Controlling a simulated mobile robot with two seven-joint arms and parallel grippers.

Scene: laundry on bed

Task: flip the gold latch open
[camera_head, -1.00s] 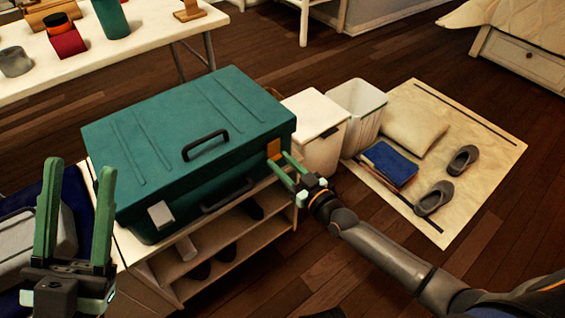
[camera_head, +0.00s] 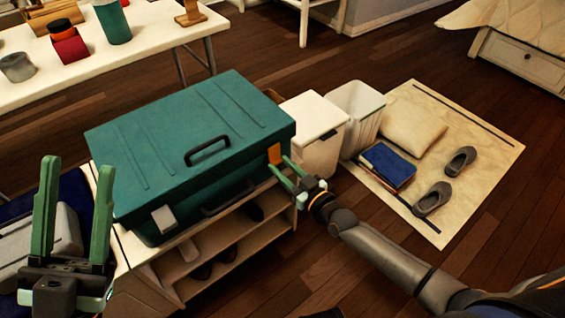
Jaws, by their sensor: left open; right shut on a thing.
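A teal case (camera_head: 160,150) with a closed lid and a dark top handle (camera_head: 207,151) lies on a low shelf unit. The gold latch (camera_head: 274,154) is on its front face near the right corner. A silver latch (camera_head: 164,219) is at the front left. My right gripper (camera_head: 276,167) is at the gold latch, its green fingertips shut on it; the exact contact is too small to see. My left gripper (camera_head: 77,165) is open and empty, upright left of the case.
A white bin (camera_head: 313,130) and an open white basket (camera_head: 357,112) stand right of the case. A mat (camera_head: 480,131) holds a pillow, books and slippers. A white table (camera_head: 140,33) with several items is at the back left.

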